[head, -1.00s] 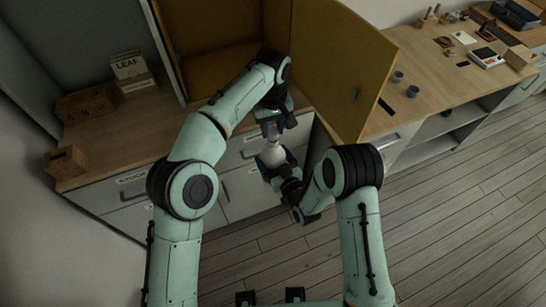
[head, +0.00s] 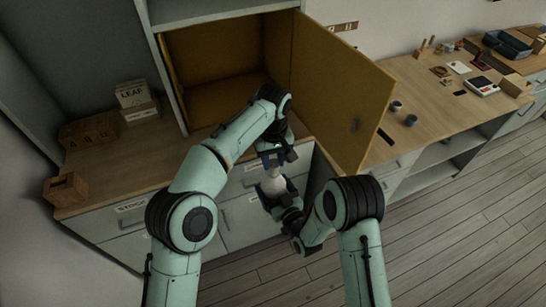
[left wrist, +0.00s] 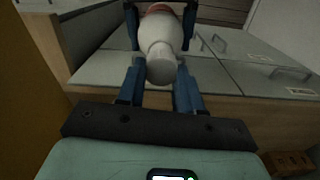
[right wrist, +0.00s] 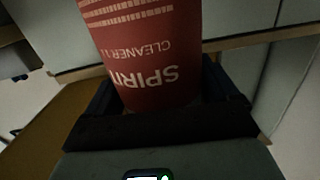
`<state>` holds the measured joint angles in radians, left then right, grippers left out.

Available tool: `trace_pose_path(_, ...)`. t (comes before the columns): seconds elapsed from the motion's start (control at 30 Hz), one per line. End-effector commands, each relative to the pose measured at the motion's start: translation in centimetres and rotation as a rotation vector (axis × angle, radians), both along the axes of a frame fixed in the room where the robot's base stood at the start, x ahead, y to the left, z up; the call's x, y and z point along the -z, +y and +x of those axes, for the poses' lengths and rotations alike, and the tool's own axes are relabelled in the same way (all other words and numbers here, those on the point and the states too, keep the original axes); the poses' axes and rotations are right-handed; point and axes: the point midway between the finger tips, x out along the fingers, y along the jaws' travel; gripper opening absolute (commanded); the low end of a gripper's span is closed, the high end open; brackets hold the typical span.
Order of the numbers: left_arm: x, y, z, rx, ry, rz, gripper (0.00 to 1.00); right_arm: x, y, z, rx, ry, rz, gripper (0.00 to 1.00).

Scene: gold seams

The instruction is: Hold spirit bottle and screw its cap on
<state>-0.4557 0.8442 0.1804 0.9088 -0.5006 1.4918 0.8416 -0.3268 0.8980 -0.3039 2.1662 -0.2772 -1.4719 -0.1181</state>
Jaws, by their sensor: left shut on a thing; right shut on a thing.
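The spirit bottle (head: 272,184) is white and stands roughly upright in front of the drawers. In the right wrist view its red label (right wrist: 150,50) reads SPIRIT CLEANER. My right gripper (head: 275,196) is shut on the bottle's body from below right. My left gripper (head: 277,160) is above it, shut on the white cap (left wrist: 161,68) at the bottle's top. In the left wrist view the cap sits between the left fingers, in line with the bottle's white shoulder (left wrist: 160,32). I cannot tell whether the cap's threads are engaged.
An open yellow cabinet door (head: 340,95) stands just behind and right of the arms. The wooden counter (head: 120,165) with drawers is close behind the bottle. Two small grey cups (head: 410,120) stand on the right counter. The floor (head: 430,240) at right is clear.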

Motion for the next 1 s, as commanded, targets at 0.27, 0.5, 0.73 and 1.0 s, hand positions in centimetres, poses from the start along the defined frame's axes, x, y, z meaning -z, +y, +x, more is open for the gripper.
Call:
trace_pose_path(0.27,0.9,0.0,0.0,-0.001,0.000,0.000,0.08,-0.3,0.0,0.1,0.000,-0.007,0.003,0.19)
trace_pose_path(0.5,0.9,0.0,0.0,-0.001,0.000,0.000,0.08,-0.3,0.0,0.1,0.000,-0.007,0.003,0.19)
trace_pose_path(0.73,1.0,0.0,0.0,-0.001,0.000,0.000,0.08,-0.3,0.0,0.1,0.000,-0.007,0.003,0.19)
trace_pose_path(1.0,1.5,0.0,0.0,-0.001,0.000,-0.001,0.08,-0.3,0.0,0.1,0.000,-0.007,0.003,0.19)
